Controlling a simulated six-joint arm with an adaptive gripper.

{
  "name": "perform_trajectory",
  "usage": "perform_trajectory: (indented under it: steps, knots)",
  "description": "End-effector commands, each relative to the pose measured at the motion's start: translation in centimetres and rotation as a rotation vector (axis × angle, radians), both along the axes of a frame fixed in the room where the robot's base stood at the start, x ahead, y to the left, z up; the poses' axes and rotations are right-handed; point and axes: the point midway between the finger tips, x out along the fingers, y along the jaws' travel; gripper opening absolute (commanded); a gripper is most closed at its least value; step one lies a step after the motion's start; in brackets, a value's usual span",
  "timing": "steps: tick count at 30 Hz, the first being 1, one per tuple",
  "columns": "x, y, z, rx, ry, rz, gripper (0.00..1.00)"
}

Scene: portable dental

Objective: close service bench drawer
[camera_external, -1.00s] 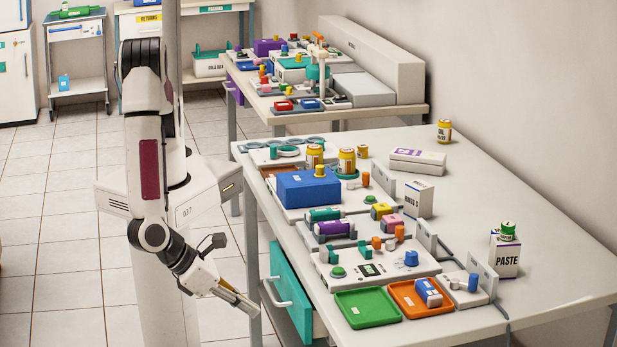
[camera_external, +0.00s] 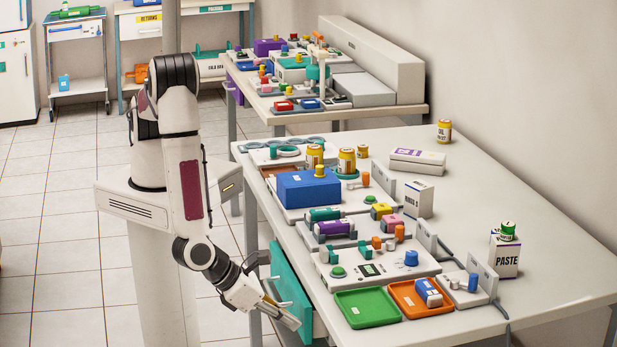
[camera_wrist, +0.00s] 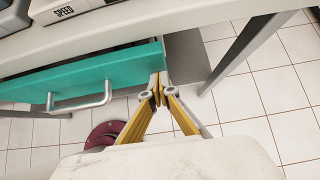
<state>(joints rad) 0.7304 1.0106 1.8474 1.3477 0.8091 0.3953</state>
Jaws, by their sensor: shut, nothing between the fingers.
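The service bench drawer has a teal front (camera_external: 288,283) and sits under the near bench. In the wrist view, the teal front (camera_wrist: 110,72) stands out from the bench, with a dark gap behind its top edge, so the drawer is partly open. Its silver handle (camera_wrist: 80,100) is to the left of my fingers. My gripper (camera_external: 296,322) is shut and empty at the drawer front in the external view. In the wrist view, my gripper's fingertips (camera_wrist: 159,80) are at the right end of the teal front, seemingly touching it.
The bench top (camera_external: 540,240) above the drawer overhangs close to my gripper. A green tray (camera_external: 366,309) and an orange tray (camera_external: 415,304) lie near its front edge. A bench leg (camera_wrist: 245,50) stands right of the drawer.

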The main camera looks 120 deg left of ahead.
Motion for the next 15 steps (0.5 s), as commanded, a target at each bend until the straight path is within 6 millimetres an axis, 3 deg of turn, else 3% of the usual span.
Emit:
perform_trajectory:
  steps: [15]
  knots:
    - [0.65, 0.65, 0.01, 0.000, 0.000, 0.001, 0.00]
